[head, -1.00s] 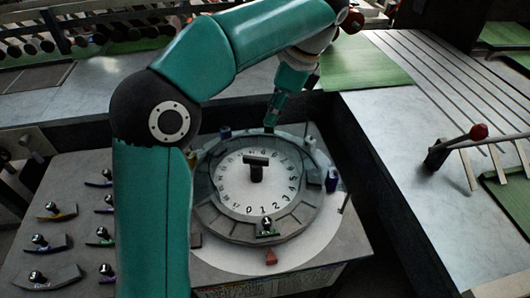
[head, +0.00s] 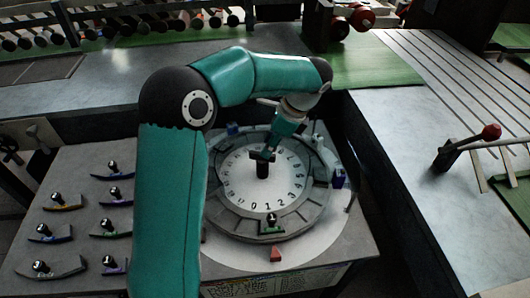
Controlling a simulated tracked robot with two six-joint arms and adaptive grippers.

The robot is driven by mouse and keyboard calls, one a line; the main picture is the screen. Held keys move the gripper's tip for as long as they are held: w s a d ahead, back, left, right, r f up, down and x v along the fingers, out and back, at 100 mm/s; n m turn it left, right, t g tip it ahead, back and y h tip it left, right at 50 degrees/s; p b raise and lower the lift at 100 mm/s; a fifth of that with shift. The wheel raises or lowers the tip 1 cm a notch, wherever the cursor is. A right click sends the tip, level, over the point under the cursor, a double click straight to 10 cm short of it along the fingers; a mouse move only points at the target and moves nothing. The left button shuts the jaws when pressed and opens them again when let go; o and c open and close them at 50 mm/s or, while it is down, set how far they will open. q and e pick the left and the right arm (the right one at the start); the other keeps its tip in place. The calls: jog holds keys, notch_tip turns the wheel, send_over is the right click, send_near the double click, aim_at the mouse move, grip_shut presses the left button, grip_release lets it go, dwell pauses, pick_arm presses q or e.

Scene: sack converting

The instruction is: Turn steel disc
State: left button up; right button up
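The steel disc (head: 240,196) is a round dial with numbers around its edge, set inside a grey segmented ring (head: 240,228). A dark T-shaped handle (head: 262,170) stands up at its centre. My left gripper (head: 264,156) points down at the top of this handle, coming from the upper right. Its fingers are small and overlap the handle's crossbar, so I cannot tell whether they are closed on it. A red pointer (head: 276,254) sits on the pale plate below the ring. My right gripper is not in view.
Several black-knobbed coloured pieces (head: 57,203) lie on the grey bench at left. Blue blocks (head: 338,178) and a green piece (head: 272,228) sit on the ring. A red-knobbed lever (head: 490,132) stands on the right table.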

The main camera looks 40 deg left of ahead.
aim_at(263, 167)
pick_arm(q)
jog(key=shift+x, duration=1.95)
grip_shut()
